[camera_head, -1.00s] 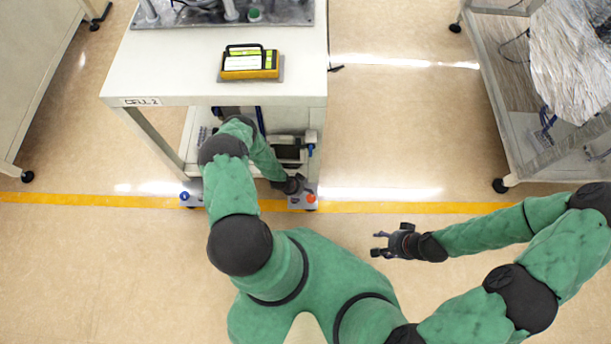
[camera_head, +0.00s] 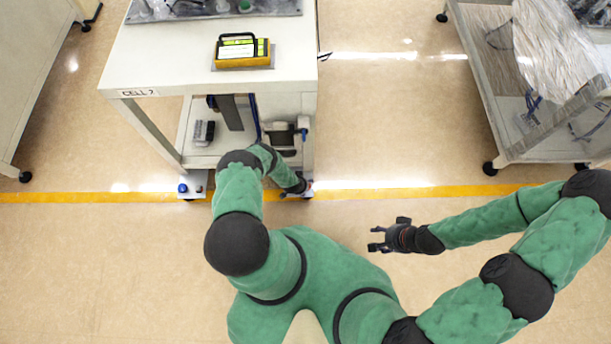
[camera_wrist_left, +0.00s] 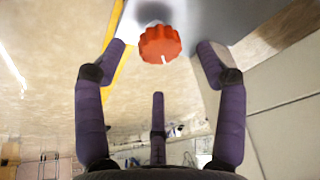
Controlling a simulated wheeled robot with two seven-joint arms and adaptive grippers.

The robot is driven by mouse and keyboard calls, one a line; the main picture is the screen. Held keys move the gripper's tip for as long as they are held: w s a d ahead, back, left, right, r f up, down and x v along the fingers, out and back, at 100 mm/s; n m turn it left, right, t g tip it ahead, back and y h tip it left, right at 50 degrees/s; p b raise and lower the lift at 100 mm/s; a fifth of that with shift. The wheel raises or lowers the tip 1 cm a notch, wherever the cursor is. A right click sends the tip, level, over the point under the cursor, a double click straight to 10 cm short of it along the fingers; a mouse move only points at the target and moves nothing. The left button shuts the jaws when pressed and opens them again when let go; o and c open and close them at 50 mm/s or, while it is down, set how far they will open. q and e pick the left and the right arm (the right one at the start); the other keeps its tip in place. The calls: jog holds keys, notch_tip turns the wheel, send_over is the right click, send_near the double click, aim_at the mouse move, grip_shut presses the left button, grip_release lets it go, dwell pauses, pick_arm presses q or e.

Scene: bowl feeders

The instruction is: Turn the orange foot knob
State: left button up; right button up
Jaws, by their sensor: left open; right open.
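The orange foot knob (camera_wrist_left: 159,44) is a ribbed round knob with a small white mark, on a grey foot plate (camera_wrist_left: 205,15). In the left wrist view it lies between the spread fingers of my left gripper (camera_wrist_left: 161,52), with gaps visible around it. In the head view my left gripper (camera_head: 304,187) is at the front right foot of the CELL 2 cart (camera_head: 215,95) and mostly hides the knob. My right gripper (camera_head: 376,239) is open and empty over the floor, to the right of the cart foot.
A blue knob (camera_head: 183,188) sits on the cart's front left foot. A yellow device (camera_head: 243,58) lies on the cart top. The lower shelf holds a dark-screened unit (camera_head: 284,137). Another cart (camera_head: 480,120) stands at right. Floor between the carts is clear.

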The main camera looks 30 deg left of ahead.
pick_arm(q)
jog(key=shift+b+x, duration=0.8)
jog(key=shift+x, duration=1)
jog(key=shift+w+a, duration=0.1)
jog(key=c, duration=1.1)
